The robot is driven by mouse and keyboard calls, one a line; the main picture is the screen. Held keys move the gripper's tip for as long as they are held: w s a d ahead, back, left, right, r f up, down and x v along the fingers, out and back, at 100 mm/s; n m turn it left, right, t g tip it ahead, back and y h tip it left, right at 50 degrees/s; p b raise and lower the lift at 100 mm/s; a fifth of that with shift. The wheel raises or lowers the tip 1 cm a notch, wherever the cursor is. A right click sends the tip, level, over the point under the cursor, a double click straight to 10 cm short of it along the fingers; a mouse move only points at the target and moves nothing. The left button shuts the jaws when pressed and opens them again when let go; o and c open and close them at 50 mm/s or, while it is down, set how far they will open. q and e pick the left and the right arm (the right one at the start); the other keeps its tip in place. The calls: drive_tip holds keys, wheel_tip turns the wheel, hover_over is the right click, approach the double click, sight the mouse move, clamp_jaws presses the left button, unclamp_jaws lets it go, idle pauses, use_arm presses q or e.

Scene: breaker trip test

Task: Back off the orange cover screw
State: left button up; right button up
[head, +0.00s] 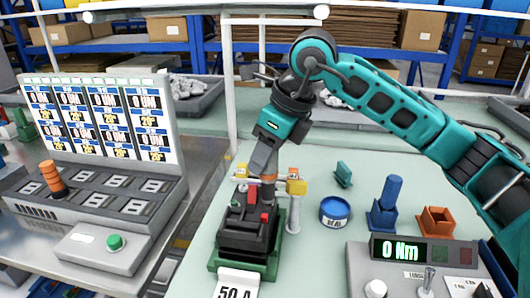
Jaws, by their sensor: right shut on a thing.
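A black breaker (248,222) sits in a green holder (272,255) on the pale bench, with a "50 A" card in front. It has red parts on top. My right gripper (267,168) reaches down over its back edge, its fingers closed. A small orange piece (268,178), which looks like the orange cover screw, shows at the fingertips, and the gripper is shut on it. The fingers hide most of it, so how far it is turned out cannot be seen. My left gripper is not in view.
A post with a yellow block (297,186) stands close beside the gripper. To the right are a blue "SEAL" tin (335,212), a blue upright piece (388,200), an orange box (436,221) and a "0 Nm" meter (410,250). A display console (100,130) stands left.

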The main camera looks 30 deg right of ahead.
drive_tip(key=shift+f+b, duration=0.3)
drive_tip(key=shift+f, duration=0.05)
drive_tip(key=shift+r, duration=0.15)
idle(1.2)
drive_tip(key=shift+r+p, duration=2.3)
drive_tip(key=shift+r, duration=0.75)
